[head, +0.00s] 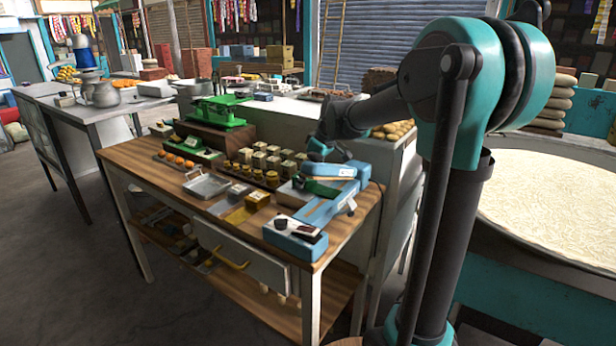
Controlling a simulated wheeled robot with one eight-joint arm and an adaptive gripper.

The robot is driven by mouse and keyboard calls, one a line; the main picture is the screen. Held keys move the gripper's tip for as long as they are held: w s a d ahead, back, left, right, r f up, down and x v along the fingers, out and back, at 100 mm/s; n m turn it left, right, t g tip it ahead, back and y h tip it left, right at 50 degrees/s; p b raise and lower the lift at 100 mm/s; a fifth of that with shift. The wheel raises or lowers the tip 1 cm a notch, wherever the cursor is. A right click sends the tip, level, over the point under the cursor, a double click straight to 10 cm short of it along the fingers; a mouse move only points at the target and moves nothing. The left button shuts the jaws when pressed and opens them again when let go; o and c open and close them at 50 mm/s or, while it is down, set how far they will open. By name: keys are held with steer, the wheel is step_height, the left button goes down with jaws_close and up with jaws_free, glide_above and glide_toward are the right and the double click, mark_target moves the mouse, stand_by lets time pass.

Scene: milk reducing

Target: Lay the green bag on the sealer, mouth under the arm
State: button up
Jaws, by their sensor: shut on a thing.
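My gripper (328,150) is over the right part of the wooden table, shut on the green bag (315,187). The bag is small and dark green and shows just below the gripper. The blue sealer (322,212) lies at the table's right edge, and its light blue arm (329,170) with a pale label is close beside the bag. The bag overlaps the sealer in the head view. I cannot tell whether the bag rests on it or whether its mouth is under the arm. The fingertips are small and partly hidden.
A blue box (290,243) with dark items on top stands at the table's front corner. A metal tray (207,186), several small jars (262,163) and a green scale (218,110) crowd the wooden table (150,160). A large round pan (560,200) is at right.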

steer(key=shift+f, duration=0.1)
steer(key=o, duration=1.3)
steer(key=shift+c, duration=0.2)
